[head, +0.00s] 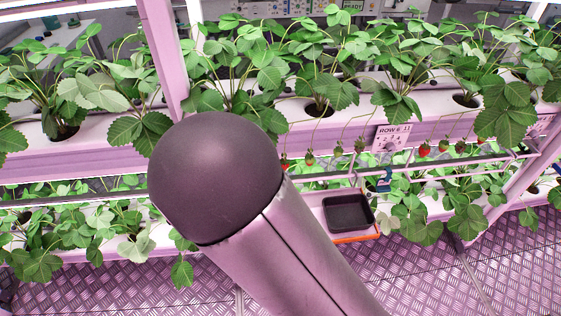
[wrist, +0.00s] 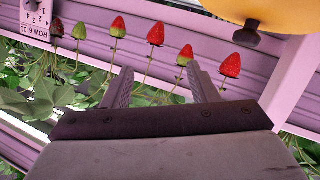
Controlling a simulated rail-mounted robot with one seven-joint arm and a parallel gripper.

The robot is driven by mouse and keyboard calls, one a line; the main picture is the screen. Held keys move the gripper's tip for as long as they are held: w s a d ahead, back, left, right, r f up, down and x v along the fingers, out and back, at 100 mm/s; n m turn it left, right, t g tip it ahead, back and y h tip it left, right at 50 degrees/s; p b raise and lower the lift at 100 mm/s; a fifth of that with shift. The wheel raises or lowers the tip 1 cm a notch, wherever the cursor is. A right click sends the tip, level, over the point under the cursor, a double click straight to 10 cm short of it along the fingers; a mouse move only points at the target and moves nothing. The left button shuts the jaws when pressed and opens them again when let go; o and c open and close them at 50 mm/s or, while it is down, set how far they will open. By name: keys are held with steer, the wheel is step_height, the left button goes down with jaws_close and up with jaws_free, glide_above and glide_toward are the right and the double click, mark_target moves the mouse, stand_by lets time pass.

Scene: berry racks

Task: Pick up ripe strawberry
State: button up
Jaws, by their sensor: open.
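My gripper (wrist: 162,80) is open in the wrist view, with nothing between its two dark fingers. Ahead of the fingers a row of strawberries shows against the pink gutter. A red strawberry (wrist: 156,34) lies roughly in line with the gap, beyond the fingertips. A partly green strawberry (wrist: 185,55) is nearer the right finger. In the head view a red strawberry (head: 424,150) hangs below the gutter, among several others. My arm hides the gripper there.
A ROW 6 sign (head: 391,138) is fixed to the gutter (head: 340,133). A black tray (head: 347,228) sits on the lower level. Leafy plants fill both levels. In the wrist view a yellow-orange rounded object (wrist: 275,12) and a pink post (wrist: 290,85) stand at the right.

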steer(key=p+x, duration=0.1)
steer(key=x, duration=0.4)
steer(key=p+x, duration=0.1)
steer(key=x, duration=0.4)
steer(key=p+x, duration=0.1)
steer(key=x, duration=0.4)
steer(key=shift+w+d+r+p, duration=0.1)
steer(key=shift+w+d+p, duration=0.25)
steer(key=shift+d+p, duration=0.1)
steer(key=shift+w, duration=0.4)
steer(key=c, duration=0.7)
